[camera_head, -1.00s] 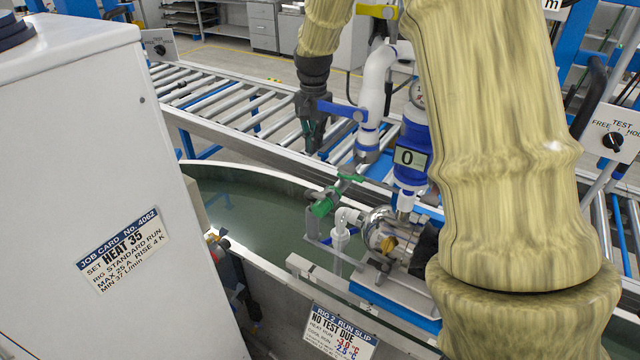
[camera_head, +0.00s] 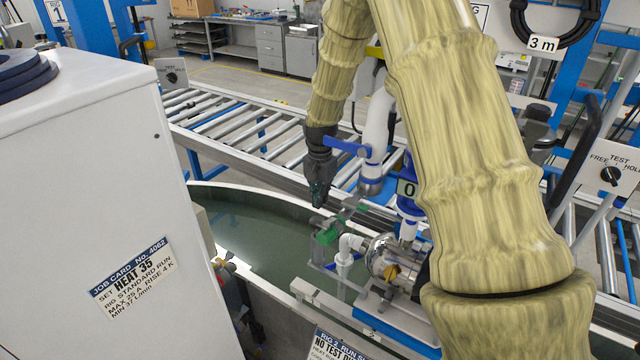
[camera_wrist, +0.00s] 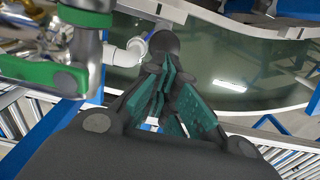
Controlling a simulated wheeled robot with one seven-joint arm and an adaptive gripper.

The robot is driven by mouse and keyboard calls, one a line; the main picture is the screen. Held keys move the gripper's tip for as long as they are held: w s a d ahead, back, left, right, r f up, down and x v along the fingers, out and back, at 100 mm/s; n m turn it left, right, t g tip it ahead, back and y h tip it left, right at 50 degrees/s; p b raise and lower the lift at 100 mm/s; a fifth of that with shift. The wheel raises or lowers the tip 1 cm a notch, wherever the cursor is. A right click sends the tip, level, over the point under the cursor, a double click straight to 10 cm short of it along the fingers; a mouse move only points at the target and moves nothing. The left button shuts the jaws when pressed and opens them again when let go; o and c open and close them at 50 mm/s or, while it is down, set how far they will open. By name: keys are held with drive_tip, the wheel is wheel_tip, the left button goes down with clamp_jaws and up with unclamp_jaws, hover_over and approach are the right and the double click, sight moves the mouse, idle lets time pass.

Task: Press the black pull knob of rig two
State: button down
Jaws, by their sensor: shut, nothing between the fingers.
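My gripper (camera_head: 318,200) points down, fingers together and empty, just above and left of the green valve handle (camera_head: 328,236) on rig two. In the wrist view my gripper (camera_wrist: 165,68) has its teal-padded fingers converging near a dark round knob-like shape (camera_wrist: 163,44) beside a white pipe elbow (camera_wrist: 128,52). This shape may be the black pull knob; I cannot tell whether the fingers touch it. No black pull knob can be made out clearly in the head view. Rig two's pump (camera_head: 384,258) is partly hidden by my arm.
A blue-handled white pipe (camera_head: 376,140) stands close right of my gripper. The green-water tank (camera_head: 255,225) lies below. A white cabinet (camera_head: 90,190) fills the left, and a roller conveyor (camera_head: 245,125) runs behind. A rig two run slip (camera_head: 335,345) hangs in front.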

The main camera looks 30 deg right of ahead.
sight(320, 217)
drive_tip(key=shift+f+p, duration=1.15)
drive_tip(key=shift+f, duration=1.35)
